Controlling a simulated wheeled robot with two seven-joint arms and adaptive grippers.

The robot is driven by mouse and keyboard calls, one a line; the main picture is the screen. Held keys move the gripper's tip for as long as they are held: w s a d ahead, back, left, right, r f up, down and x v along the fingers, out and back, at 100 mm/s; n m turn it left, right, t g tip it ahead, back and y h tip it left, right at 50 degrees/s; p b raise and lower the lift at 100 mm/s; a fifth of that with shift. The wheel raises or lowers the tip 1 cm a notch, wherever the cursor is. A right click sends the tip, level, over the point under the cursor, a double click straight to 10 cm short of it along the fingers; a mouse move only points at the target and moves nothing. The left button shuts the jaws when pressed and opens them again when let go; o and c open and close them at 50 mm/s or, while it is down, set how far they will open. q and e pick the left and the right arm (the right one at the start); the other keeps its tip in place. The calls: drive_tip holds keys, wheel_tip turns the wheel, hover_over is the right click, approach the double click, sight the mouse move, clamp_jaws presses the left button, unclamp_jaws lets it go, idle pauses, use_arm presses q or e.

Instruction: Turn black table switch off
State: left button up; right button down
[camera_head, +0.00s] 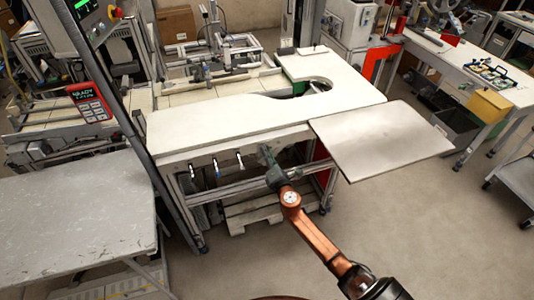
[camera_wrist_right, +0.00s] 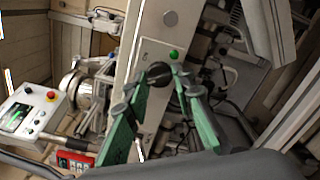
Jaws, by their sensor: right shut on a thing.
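The black table switch (camera_wrist_right: 157,73) shows in the right wrist view as a round dark knob on the table's pale front rail (camera_wrist_right: 150,52), just below a green button (camera_wrist_right: 174,54). My right gripper (camera_wrist_right: 166,78) has its green fingers closed around the knob; they partly cover it, and its turn position cannot be read. In the head view my right gripper (camera_head: 268,156) reaches the front edge of the white worktable (camera_head: 230,117) from below, and the switch is hidden there. My left gripper is not in view.
A grey board (camera_head: 382,138) juts out at the table's right. A scratched grey table (camera_head: 70,215) stands at the left. Several small handles (camera_head: 215,166) hang under the front edge. A red keypad box (camera_head: 90,102) is at the upper left.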

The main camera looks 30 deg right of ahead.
drive_tip(key=shift+f+n, duration=0.1)
drive_tip(key=shift+n, duration=0.4)
drive_tip(key=c, duration=1.7)
unclamp_jaws()
drive_tip(key=shift+o, duration=0.2)
drive_tip(key=v, duration=1.2)
